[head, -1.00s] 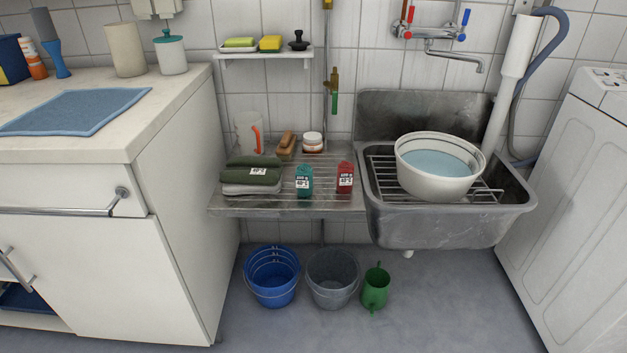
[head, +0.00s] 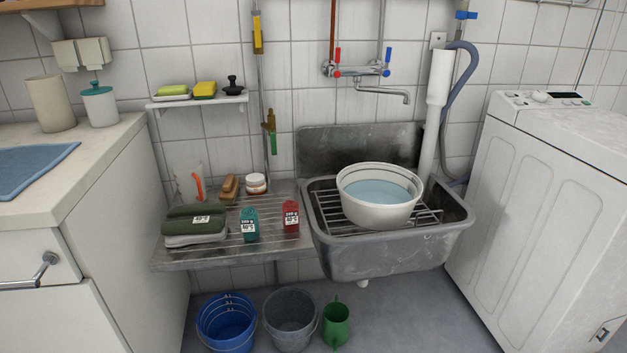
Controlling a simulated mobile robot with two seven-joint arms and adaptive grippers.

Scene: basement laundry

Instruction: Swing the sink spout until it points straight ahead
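The sink spout (head: 384,91) is a thin metal pipe below the wall tap (head: 358,70), which has a red and a blue handle. The spout runs to the right along the wall, and its tip bends down at the right end. It hangs above the metal sink (head: 392,257). A white basin (head: 380,212) with bluish water stands on the rack in the sink, below the spout. Neither of my grippers is in view.
A metal drainboard (head: 168,258) left of the sink holds folded cloths, a brush, a jar and two small packs. A white pipe (head: 437,85) and grey hose stand right of the tap. A white washer (head: 560,200) is at right. Buckets (head: 226,325) stand below.

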